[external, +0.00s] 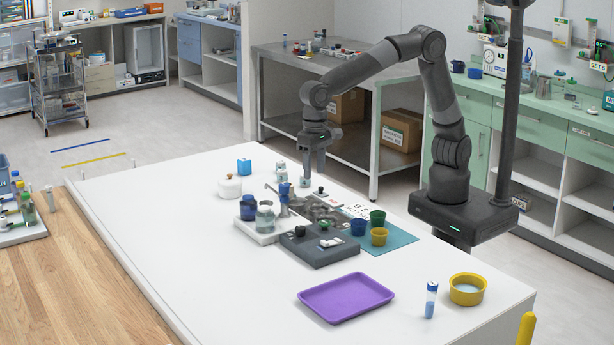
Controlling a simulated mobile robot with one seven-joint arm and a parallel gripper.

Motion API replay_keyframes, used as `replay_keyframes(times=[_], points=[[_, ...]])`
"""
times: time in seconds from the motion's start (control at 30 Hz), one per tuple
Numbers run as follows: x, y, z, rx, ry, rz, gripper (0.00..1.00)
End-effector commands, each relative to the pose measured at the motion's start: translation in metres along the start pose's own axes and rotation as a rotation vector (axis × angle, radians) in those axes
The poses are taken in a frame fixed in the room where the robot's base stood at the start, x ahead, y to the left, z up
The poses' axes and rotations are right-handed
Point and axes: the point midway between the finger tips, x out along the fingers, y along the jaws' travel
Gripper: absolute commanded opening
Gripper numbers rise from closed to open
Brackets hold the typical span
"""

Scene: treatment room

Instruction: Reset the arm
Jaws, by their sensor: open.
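My arm reaches left from my base over the white table (140,210), bent high at the elbow. My gripper (313,172) points down above the back part of the table. It is open, with its fingers apart, and I see nothing held. A small pale item (305,183) shows just below the left finger; whether they touch cannot be told. A dark block with small parts on it (320,249) and a white tray with jars (262,236) lie nearer the table's middle, clear of the fingers.
Green (377,218), blue (358,228) and yellow (379,237) cups stand on a teal mat (400,241). A purple tray (345,297), a blue-capped tube (431,300) and a yellow bowl (468,289) are at the front right. The table's left part is clear.

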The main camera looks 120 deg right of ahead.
Motion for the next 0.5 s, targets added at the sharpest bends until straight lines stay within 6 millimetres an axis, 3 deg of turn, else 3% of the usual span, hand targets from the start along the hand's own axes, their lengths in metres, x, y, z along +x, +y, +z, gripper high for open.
replay_keyframes(times=[0.2, 0.5], points=[[-0.046, 0.053, 0.021, -0.204, 0.006, -0.084, 0.5], [-0.086, 0.129, 0.053, -0.502, 0.07, -0.179, 0.5]])
